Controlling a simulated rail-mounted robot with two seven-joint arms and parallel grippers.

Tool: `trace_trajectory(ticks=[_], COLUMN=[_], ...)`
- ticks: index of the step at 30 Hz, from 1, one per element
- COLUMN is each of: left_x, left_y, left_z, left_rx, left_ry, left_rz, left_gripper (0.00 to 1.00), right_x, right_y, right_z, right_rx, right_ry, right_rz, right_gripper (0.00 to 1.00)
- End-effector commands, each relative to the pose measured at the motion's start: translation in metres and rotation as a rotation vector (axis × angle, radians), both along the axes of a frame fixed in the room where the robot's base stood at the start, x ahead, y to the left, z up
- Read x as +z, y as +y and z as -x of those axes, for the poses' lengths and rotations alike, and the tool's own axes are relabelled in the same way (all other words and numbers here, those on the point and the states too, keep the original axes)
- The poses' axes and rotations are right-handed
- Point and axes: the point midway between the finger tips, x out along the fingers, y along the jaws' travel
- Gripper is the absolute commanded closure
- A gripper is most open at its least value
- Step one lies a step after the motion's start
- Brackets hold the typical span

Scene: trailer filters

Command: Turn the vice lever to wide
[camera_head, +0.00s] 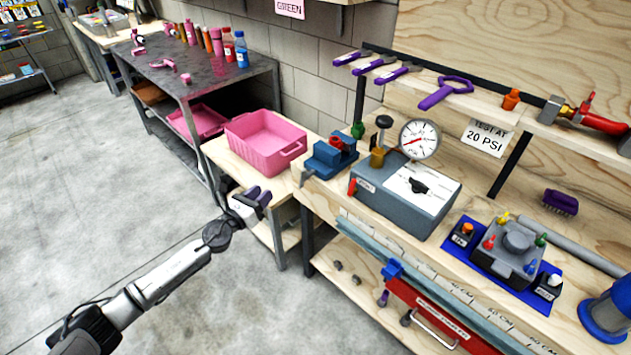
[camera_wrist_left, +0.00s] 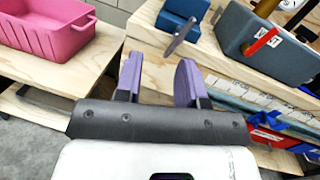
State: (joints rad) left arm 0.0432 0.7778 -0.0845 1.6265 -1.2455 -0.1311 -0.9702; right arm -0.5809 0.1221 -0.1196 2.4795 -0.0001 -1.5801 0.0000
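The blue vice (camera_head: 325,158) sits at the left end of the wooden workbench, by its corner. It also shows at the top of the left wrist view (camera_wrist_left: 180,22). Its grey metal lever (camera_wrist_left: 180,36) sticks out at a slant from the front of the vice in that view. My left gripper (camera_head: 256,196) has purple fingers and hangs in the air left of and lower than the vice in the head view. In the left wrist view its fingers (camera_wrist_left: 158,80) are apart with nothing between them; the lever is beyond them, apart from both. My right gripper is not in view.
A pink bin (camera_head: 265,148) stands on a low wooden table left of the vice. A grey gauge box (camera_head: 405,195) stands close to the vice's right. The floor in front is open.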

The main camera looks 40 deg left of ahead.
Motion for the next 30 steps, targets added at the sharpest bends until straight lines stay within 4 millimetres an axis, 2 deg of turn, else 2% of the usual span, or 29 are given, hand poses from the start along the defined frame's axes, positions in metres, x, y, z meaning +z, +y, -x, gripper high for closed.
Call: trace_trajectory(ticks=[3,6,14,30], left_x=[-0.009,-0.013,-0.012,-0.014], left_y=[-0.021,-0.028,-0.03,-0.043], left_z=[0.0,0.001,-0.01,-0.096], left_rx=[-0.116,-0.158,-0.154,-0.153], left_ry=[0.05,0.062,0.054,0.053], left_rz=[-0.206,-0.299,-0.372,-0.367], left_gripper=[0.64,0.64,0.64,0.64], right_x=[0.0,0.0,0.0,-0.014], right_y=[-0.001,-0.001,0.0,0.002], right_z=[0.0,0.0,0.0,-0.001], right_rx=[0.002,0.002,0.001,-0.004], right_ry=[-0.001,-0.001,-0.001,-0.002], right_rz=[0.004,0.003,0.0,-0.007], right_gripper=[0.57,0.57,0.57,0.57])
